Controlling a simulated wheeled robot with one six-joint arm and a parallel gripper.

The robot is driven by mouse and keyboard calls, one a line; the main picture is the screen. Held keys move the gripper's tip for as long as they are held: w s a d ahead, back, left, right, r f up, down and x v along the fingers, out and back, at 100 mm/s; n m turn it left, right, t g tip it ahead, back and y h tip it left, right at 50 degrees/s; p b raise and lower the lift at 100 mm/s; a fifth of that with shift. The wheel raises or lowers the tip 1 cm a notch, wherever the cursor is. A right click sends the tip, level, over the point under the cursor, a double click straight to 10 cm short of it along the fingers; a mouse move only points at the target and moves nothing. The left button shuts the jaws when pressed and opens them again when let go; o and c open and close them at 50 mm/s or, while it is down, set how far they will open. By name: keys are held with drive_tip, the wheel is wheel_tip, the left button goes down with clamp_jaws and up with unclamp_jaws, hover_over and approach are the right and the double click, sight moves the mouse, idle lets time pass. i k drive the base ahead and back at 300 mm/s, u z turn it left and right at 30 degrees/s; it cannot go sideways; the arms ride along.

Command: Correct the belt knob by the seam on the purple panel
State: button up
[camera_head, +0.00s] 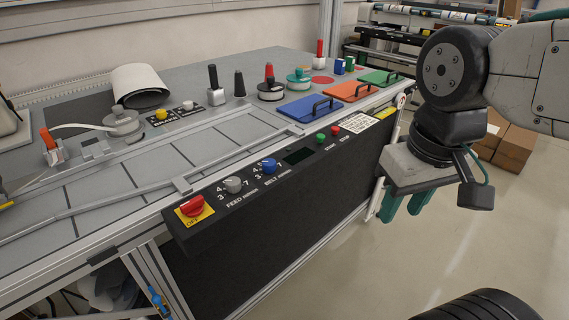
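A blue knob (268,165) sits on the sloped black control panel (300,172) along the bench's front edge, above the label "BELT". Dial numbers surround it, but its exact pointer setting is too small to read. The panel looks black, not purple. A grey knob (233,184) labelled "FEED" is just to its left. My gripper (405,204) hangs at the right, beyond the panel's right end, pointing down. Its two teal fingers are apart with nothing visible between them. It is well away from the blue knob.
A red stop button (191,206) on a yellow plate is at the panel's left end. Green (320,138) and red (335,130) buttons are right of the dark display (298,155). Coloured handled plates (310,107) lie behind. Floor right of the bench is clear; cardboard boxes (513,148) stand farther back.

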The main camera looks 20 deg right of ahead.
sight(269, 166)
drive_tip(key=u, duration=0.5)
drive_tip(key=k, duration=0.65)
drive_tip(key=u, duration=0.75)
drive_tip(key=i, duration=1.35)
drive_tip(key=z, duration=1)
